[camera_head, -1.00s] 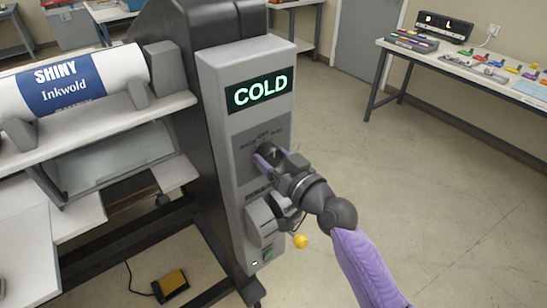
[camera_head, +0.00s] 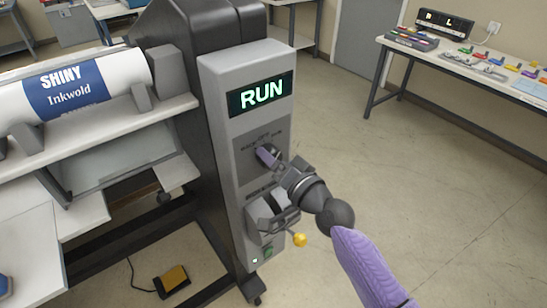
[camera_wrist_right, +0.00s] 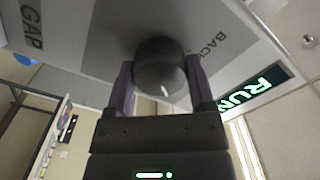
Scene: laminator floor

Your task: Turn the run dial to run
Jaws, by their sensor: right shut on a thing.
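The run dial (camera_wrist_right: 160,68) is a dark round knob with a white pointer line on the grey control panel. In the head view it is mostly hidden behind my gripper. My right gripper (camera_wrist_right: 160,85) is shut on the dial, one finger on each side of it. It also shows at the panel in the head view (camera_head: 268,156). The display (camera_head: 261,93) above the dial reads RUN in green letters. It also shows at the right in the wrist view (camera_wrist_right: 257,90). My left gripper is not in view.
Below the dial are a grey lever housing (camera_head: 262,219) and a yellow knob (camera_head: 299,240). A roll of film marked SHINY Inkwold (camera_head: 75,88) lies at the left. A yellow foot pedal (camera_head: 172,280) is on the floor. The floor right of the machine is open.

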